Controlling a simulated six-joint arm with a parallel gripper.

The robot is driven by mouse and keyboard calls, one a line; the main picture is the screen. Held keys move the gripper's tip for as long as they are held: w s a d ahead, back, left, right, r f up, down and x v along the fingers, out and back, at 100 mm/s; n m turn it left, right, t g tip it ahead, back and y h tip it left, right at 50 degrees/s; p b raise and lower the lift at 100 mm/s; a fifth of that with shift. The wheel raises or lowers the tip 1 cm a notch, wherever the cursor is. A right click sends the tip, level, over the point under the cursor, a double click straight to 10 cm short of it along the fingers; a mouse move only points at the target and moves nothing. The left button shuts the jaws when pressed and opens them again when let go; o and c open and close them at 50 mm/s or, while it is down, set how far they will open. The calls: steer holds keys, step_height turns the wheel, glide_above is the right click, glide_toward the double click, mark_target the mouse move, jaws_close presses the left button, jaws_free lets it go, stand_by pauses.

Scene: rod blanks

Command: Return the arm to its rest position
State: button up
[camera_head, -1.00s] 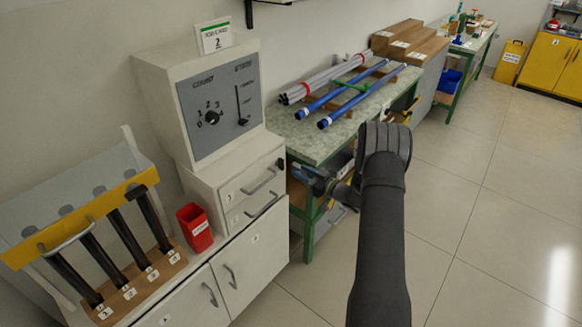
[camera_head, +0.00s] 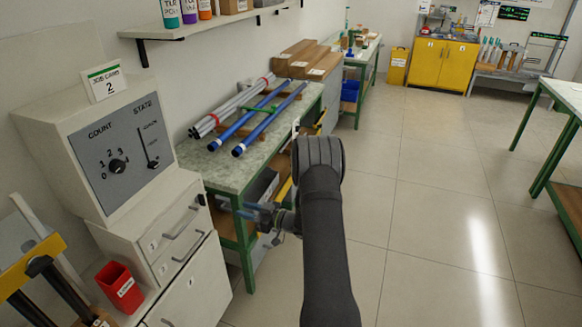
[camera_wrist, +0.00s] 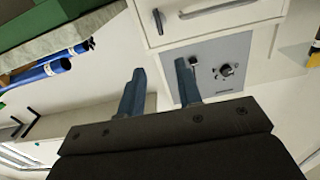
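My arm (camera_head: 323,230) reaches up from the bottom of the head view, bent at a rounded joint. My gripper (camera_head: 250,211) shows small to the left of the arm, in front of the bench's lower part. In the wrist view my gripper's two blue-grey fingers (camera_wrist: 159,72) stand apart with nothing between them, so it is open and empty. Beyond the fingers are the cabinet's drawer front and grey control panel (camera_wrist: 207,66), apart from the fingertips.
A white cabinet (camera_head: 190,285) with a count and state panel (camera_head: 122,153) and a red bin (camera_head: 121,286) stand at left. Blue and grey rods (camera_head: 268,118) lie on the green-legged bench (camera_head: 232,170). Open floor (camera_head: 430,225) lies right of my arm; another table (camera_head: 566,92) stands far right.

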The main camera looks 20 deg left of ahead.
steer(key=a, duration=1.7)
